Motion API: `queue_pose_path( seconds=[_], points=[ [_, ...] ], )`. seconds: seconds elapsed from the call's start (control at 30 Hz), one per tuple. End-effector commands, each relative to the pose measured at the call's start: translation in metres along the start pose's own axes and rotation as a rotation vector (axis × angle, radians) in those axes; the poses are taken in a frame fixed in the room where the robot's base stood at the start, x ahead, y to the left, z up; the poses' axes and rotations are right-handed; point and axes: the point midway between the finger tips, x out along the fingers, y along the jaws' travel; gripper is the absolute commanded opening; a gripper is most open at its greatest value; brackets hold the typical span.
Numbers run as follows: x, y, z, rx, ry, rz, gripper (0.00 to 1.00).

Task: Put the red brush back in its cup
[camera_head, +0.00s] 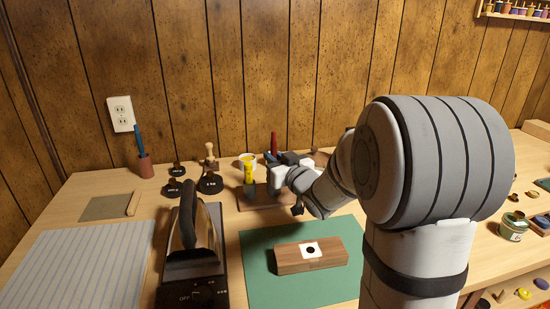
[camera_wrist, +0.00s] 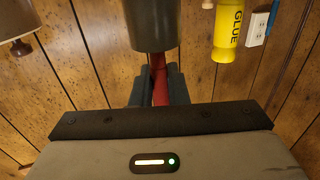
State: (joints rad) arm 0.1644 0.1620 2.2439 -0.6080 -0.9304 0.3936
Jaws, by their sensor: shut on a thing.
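The red brush (camera_head: 274,141) stands about upright in the head view, its red end rising above my gripper (camera_head: 278,161). In the wrist view, which is upside down, the red brush (camera_wrist: 159,85) lies between my two dark fingers (camera_wrist: 157,88), which are shut on it. A dark grey cup (camera_wrist: 150,25) is at the top of that view, in line with the brush and hiding its far end. I cannot tell whether the brush is inside the cup or behind it. My gripper hides part of this area in the head view.
A yellow glue bottle (camera_head: 248,174) stands close left of my gripper; it also shows in the wrist view (camera_wrist: 228,35). A red cup with a blue brush (camera_head: 145,165), stamps (camera_head: 210,184) and an iron (camera_head: 195,245) are farther left. A wooden block (camera_head: 311,256) lies on the green mat (camera_head: 262,292).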

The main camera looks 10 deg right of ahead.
Motion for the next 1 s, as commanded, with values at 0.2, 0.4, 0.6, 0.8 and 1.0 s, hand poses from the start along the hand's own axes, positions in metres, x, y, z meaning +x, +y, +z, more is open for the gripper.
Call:
queue_pose_path(
  seconds=[0.2,0.4,0.6,0.8,1.0],
  points=[
    [0.000,0.000,0.000,0.000,0.000,0.000,0.15],
    [0.000,0.000,0.000,0.000,0.000,0.000,0.31],
    [0.000,0.000,0.000,0.000,0.000,0.000,0.39],
    [-0.004,0.000,0.000,0.000,0.000,0.000,0.39],
    [-0.035,0.001,-0.002,0.000,0.000,0.002,0.39]
  ],
)
